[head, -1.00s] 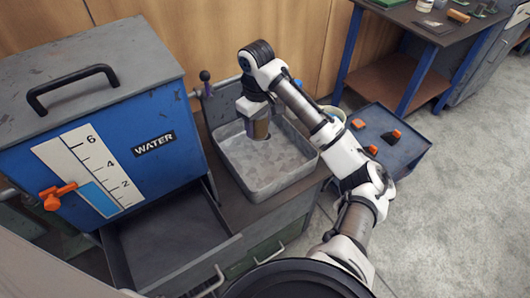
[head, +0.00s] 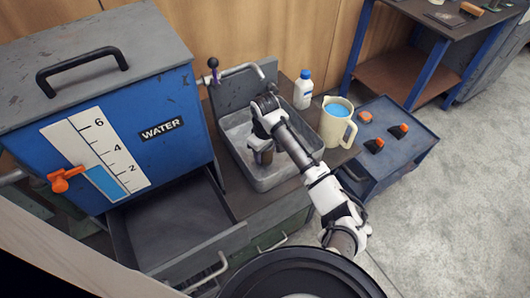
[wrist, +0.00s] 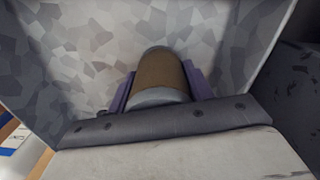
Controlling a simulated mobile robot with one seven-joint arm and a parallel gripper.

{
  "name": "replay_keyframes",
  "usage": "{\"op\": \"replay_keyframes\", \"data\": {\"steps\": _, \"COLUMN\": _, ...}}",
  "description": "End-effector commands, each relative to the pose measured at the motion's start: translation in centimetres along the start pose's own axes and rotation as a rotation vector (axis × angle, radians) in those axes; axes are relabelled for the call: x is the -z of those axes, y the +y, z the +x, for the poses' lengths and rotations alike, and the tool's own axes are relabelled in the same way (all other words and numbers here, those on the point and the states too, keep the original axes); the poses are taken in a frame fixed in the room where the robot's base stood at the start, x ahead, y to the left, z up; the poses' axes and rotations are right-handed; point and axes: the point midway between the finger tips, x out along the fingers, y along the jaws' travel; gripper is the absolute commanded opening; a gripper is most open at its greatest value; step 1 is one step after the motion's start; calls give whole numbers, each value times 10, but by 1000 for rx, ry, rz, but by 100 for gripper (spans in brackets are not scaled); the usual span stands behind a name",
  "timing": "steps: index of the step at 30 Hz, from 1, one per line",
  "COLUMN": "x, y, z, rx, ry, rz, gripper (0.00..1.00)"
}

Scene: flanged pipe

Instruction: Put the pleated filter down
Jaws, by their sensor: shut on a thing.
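The pleated filter (wrist: 160,72) is a brown cylinder with a grey end. In the wrist view it stands out between the two purple fingers of my gripper (wrist: 160,84), which is shut on it. In the head view the filter (head: 265,157) shows as a small brown piece under my wrist, in the grey metal sink basin (head: 290,180). My gripper (head: 263,150) is largely hidden there by my own arm. Whether the filter touches the basin floor I cannot tell.
A blue water tank (head: 110,130) stands left of the basin, above an open drawer-like tray (head: 175,225). A tap (head: 235,72) is behind the basin. A white bottle (head: 303,92) and a cream jug (head: 337,122) stand to its right. The basin floor around the filter looks clear.

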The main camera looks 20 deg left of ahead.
Motion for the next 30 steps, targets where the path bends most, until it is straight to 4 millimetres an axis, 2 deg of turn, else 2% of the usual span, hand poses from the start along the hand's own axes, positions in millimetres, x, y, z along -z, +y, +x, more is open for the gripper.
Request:
{"op": "replay_keyframes", "data": {"steps": 3, "x": 0, "y": 0, "z": 8, "rx": 0, "ry": 0, "rz": 1, "gripper": 26}}
{"op": "replay_keyframes", "data": {"steps": 14, "x": 0, "y": 0, "z": 13, "rx": 0, "ry": 1, "rz": 0, "gripper": 26}}
{"op": "replay_keyframes", "data": {"steps": 15, "x": 0, "y": 0, "z": 12, "rx": -1, "ry": 1, "rz": 0, "gripper": 56}}
{"op": "replay_keyframes", "data": {"steps": 19, "x": 0, "y": 0, "z": 12, "rx": 0, "ry": 1, "rz": 0, "gripper": 72}}
{"op": "replay_keyframes", "data": {"steps": 30, "x": 0, "y": 0, "z": 6, "rx": -1, "ry": 1, "rz": 0, "gripper": 72}}
